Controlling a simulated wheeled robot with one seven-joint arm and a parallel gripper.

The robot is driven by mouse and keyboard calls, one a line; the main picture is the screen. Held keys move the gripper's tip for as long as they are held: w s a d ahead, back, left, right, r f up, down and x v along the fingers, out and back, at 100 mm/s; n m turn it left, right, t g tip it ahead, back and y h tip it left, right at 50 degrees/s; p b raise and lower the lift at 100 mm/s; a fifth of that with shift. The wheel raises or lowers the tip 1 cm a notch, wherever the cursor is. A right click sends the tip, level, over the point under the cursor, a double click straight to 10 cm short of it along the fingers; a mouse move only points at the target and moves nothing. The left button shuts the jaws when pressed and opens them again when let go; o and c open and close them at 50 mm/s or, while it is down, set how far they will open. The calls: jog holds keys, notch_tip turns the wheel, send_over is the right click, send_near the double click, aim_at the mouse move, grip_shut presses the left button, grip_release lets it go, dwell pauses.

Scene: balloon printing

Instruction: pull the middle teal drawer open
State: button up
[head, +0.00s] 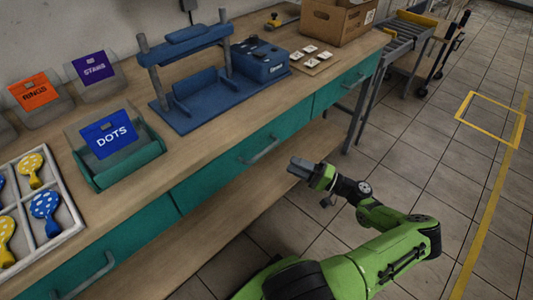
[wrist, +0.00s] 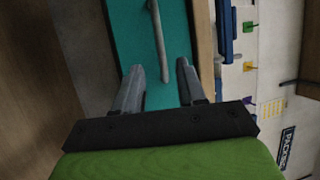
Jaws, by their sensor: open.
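The middle teal drawer (head: 213,176) is under the front edge of the workbench, its front looking flush with its neighbours. Its grey bar handle (head: 262,151) also shows in the wrist view (wrist: 158,42), standing off the teal front (wrist: 133,40). My gripper (head: 296,166) is in front of the drawer, a little right of the handle in the head view. In the wrist view, my gripper (wrist: 157,72) is open and empty-looking, its fingers on either side of the handle's line. The handle's near end lies about between the fingertips; I cannot tell whether they touch it.
The left teal drawer (head: 125,250) and right teal drawer (head: 330,95) flank the middle one. The wooden benchtop (head: 215,140) holds a blue press (head: 190,95), a DOTS bin (head: 125,163) and a cardboard box (head: 335,22).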

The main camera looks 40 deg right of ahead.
jog(key=b+x, duration=0.1)
jog(key=x, duration=0.9)
grip_shut()
